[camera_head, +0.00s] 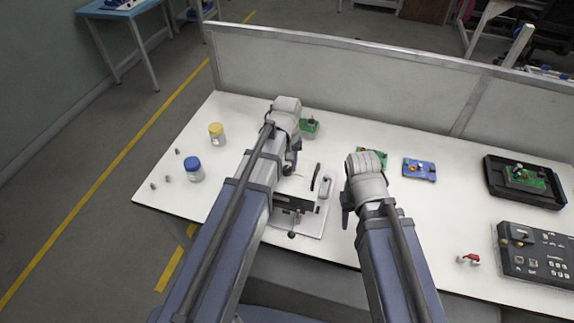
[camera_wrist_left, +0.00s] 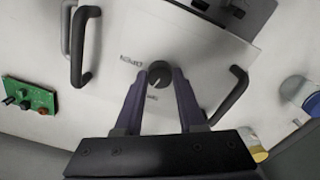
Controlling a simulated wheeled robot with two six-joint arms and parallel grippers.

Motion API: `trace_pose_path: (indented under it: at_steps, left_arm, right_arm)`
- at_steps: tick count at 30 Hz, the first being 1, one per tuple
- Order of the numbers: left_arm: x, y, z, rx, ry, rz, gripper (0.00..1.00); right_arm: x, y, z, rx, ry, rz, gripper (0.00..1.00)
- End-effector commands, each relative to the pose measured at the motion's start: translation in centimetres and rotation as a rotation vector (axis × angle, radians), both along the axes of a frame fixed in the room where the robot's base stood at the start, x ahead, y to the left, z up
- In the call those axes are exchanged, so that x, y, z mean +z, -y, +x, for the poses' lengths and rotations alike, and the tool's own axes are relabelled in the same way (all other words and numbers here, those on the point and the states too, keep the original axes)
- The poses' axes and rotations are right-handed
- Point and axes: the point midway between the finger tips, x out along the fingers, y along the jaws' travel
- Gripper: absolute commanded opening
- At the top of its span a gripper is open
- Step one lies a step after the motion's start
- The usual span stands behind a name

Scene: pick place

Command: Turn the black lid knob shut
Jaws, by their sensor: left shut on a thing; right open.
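The black lid knob (camera_wrist_left: 160,74) sits on a white lid (camera_wrist_left: 200,50) in the left wrist view. A white line marks the knob, and small printed words stand beside it, one reading like OPEN. My left gripper (camera_wrist_left: 161,80) is shut on the knob, one purple finger on each side. In the head view my left gripper (camera_head: 290,165) is over the device (camera_head: 315,218), and its arm hides the knob. My right gripper (camera_head: 346,214) is open and empty, to the right of the device.
Black handles (camera_wrist_left: 236,92) flank the knob on the lid. A green circuit board (camera_wrist_left: 30,97) lies to the left in the wrist view. Blue-lidded (camera_head: 193,168) and yellow-lidded (camera_head: 216,134) jars stand at left. A black tray (camera_head: 492,178) and control panel (camera_head: 507,265) are at right.

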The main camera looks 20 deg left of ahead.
Motion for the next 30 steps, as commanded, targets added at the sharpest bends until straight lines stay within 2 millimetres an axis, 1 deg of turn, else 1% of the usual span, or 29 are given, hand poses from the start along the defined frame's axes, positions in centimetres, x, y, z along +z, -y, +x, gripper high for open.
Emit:
trace_pose_path:
  at_steps: [6,13,21,30]
  left_arm:
    - [0.0,0.0,0.0,0.151,0.0,0.0,0.0]
    - [0.0,0.0,0.0,0.257,0.0,0.0,0.0]
    - [-0.01,0.0,0.0,0.309,0.0,0.0,0.0]
    - [-0.01,0.0,0.0,0.316,0.0,0.0,0.0]
  right_arm:
    - [0.0,0.0,0.0,0.0,0.0,0.0,0.47]
    - [0.0,0.0,0.0,0.0,0.0,0.0,0.47]
    - [-0.01,0.0,0.0,0.0,0.0,0.0,0.47]
    - [-0.01,0.0,0.0,0.0,0.0,0.0,0.47]
